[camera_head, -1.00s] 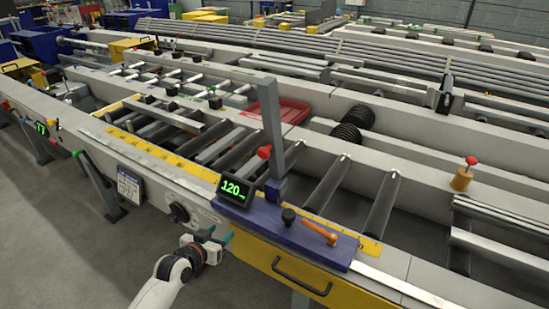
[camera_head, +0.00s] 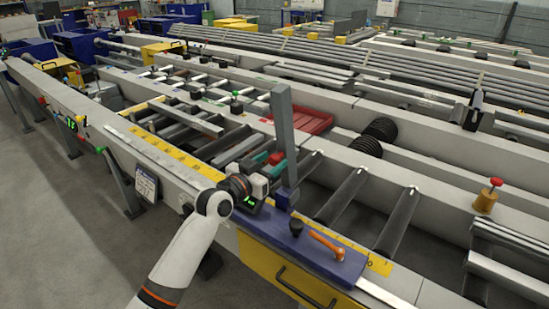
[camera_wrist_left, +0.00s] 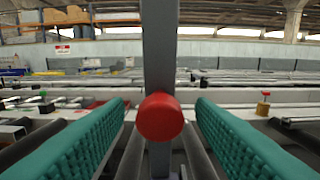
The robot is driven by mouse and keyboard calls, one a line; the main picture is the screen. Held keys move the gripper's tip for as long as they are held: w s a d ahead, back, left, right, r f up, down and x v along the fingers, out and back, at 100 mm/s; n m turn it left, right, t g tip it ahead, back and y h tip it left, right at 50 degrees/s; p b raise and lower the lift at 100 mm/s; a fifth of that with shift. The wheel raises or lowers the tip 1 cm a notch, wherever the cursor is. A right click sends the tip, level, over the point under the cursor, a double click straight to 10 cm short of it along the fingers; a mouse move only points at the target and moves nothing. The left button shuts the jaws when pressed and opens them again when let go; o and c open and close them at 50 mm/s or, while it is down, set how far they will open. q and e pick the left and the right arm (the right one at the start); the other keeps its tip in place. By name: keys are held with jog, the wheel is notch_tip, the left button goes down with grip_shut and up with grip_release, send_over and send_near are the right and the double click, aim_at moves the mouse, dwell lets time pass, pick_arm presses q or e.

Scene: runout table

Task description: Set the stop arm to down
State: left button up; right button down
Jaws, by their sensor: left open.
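The stop arm (camera_head: 284,135) is a grey bar standing upright on the blue plate (camera_head: 330,262) at the table's near edge. Its red knob (camera_head: 276,159) sits on the side of the bar. My left gripper (camera_head: 268,164) is open close to the knob, its teal fingers pointing toward the bar. In the left wrist view the red knob (camera_wrist_left: 160,117) shows between the two spread fingers, with a gap on each side, and the stop arm (camera_wrist_left: 159,45) rises behind it. The small display (camera_head: 249,204) is mostly hidden by my gripper. My right gripper is not in view.
A red tray (camera_head: 305,121) lies behind the stop arm. Dark rollers (camera_head: 343,196) run to its right. A yellow drawer front with a handle (camera_head: 305,287) is below.

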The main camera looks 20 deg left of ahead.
pick_arm(q)
jog(key=shift+x, duration=1)
